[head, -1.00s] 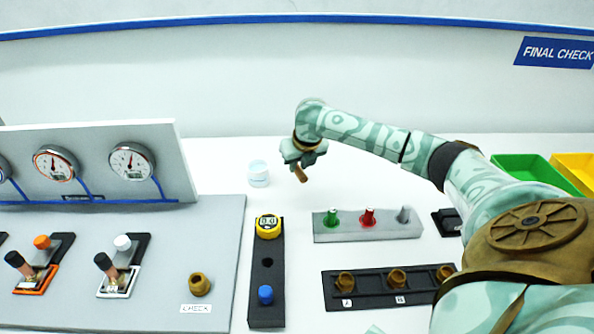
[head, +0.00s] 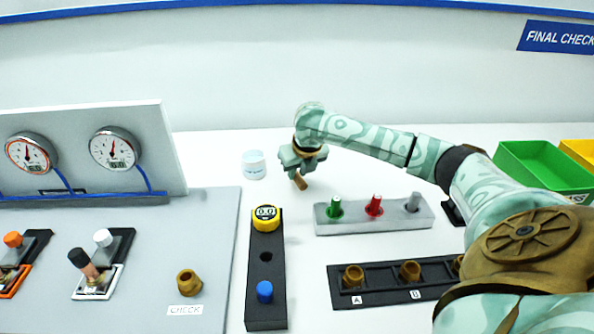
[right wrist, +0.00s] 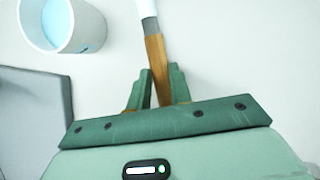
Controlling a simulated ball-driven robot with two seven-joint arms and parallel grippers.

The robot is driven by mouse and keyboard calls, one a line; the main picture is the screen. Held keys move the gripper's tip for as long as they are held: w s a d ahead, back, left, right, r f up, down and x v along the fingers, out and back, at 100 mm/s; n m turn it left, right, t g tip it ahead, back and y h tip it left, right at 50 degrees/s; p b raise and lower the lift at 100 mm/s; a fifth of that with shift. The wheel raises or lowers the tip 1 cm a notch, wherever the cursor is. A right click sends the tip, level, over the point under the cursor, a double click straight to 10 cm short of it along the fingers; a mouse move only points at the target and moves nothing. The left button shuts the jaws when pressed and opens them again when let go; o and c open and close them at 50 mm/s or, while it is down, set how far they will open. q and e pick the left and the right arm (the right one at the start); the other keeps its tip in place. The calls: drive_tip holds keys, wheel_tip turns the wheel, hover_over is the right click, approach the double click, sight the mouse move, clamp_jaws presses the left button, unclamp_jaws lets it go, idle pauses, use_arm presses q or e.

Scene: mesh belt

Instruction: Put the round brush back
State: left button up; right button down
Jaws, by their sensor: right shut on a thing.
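My right gripper (head: 302,165) hangs over the white table beyond the black strip. It is shut on the brush, whose brown wooden handle (head: 300,181) pokes out below the jaws. In the right wrist view the brush handle (right wrist: 157,68) sits between the two fingers (right wrist: 160,92), with a grey ferrule and a white end running out of the top of the picture. A white cup (head: 254,165) stands left of the gripper, apart from it; the wrist view shows the cup (right wrist: 75,32) with light blue inside. My left gripper is not in view.
A black strip (head: 265,310) holds a yellow round gauge, an empty-looking dark hole and a blue knob. A grey block (head: 372,222) carries green, red and grey pegs. A black rack (head: 400,283) holds brass fittings. Green bin (head: 540,168) at right; gauge panel at left.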

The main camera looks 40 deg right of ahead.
drive_tip(key=c, duration=1.2)
unclamp_jaws()
drive_tip(key=shift+p+v, duration=3.6)
drive_tip(key=shift+v, duration=4.55)
